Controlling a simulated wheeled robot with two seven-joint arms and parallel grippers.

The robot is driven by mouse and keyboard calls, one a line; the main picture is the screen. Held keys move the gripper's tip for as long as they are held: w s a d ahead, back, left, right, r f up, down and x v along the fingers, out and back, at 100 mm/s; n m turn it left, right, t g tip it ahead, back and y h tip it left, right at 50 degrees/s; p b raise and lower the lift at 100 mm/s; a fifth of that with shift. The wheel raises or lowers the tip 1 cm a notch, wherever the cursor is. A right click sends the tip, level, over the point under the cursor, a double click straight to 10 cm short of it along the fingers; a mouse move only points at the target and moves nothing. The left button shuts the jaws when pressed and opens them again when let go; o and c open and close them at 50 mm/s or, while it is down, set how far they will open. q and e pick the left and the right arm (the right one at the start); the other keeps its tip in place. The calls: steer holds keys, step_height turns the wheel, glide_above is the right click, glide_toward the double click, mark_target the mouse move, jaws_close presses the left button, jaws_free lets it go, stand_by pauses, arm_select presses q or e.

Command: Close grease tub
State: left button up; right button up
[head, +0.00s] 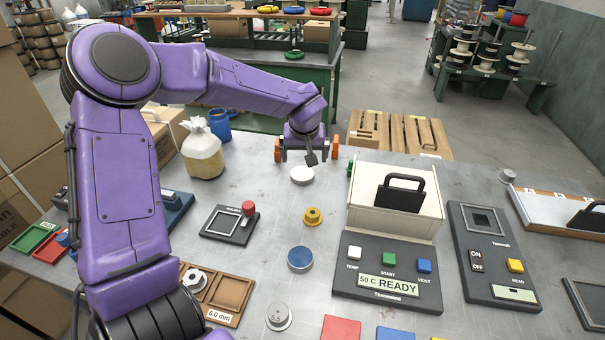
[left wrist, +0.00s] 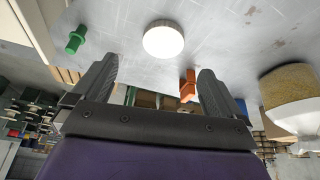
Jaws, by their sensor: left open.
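A white round piece (head: 302,175), a lid or a small tub, lies on the grey table below and just in front of my left gripper (head: 307,152). In the left wrist view the white round piece (left wrist: 163,40) shows beyond the fingertips, apart from them. My left gripper is open, with nothing between its fingers. A low round container (head: 300,259) with a blue top or blue contents stands nearer the front; I cannot tell whether it is the grease tub. My right gripper is not in view.
A yellow flanged part (head: 312,216) sits between the two round pieces. A cream heater box (head: 395,205) stands to the right, and a bag of yellowish material (head: 203,155) to the left. A small green part (left wrist: 76,39) shows in the left wrist view.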

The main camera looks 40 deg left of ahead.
arm_select(q)
glide_above(302, 173)
steer(key=s+d, duration=0.2)
steer(key=d, duration=0.1)
steer(key=f, duration=0.4)
steer(key=shift+w+a+f, duration=0.1)
steer(key=shift+a+f, duration=0.05)
steer(key=shift+a, duration=0.1)
steer(key=x, duration=0.5)
steer(key=shift+a+f, duration=0.15)
steer(key=shift+a, duration=0.15)
steer(key=c, duration=1)
